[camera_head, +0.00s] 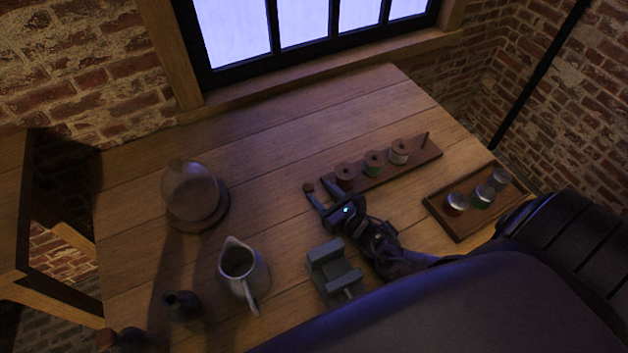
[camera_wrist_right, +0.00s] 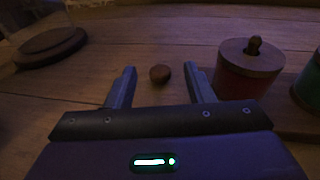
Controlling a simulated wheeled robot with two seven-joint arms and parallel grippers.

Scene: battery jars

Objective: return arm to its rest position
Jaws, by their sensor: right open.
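My right gripper (camera_head: 319,189) is open and low over the table, left of the spool rack, in the head view. In the right wrist view its two fingers (camera_wrist_right: 160,76) stand apart with nothing gripped. My right arm reaches in from the lower right. My left gripper is in neither view.
A wooden rack (camera_head: 412,160) holds three spools and a bare peg; the red spool (camera_wrist_right: 245,75) stands close right of the fingers in the wrist view. A tray (camera_head: 463,235) holds three jars. A grey vise (camera_head: 333,269), pitcher (camera_head: 243,272) and glass dome (camera_head: 190,190) stand nearby.

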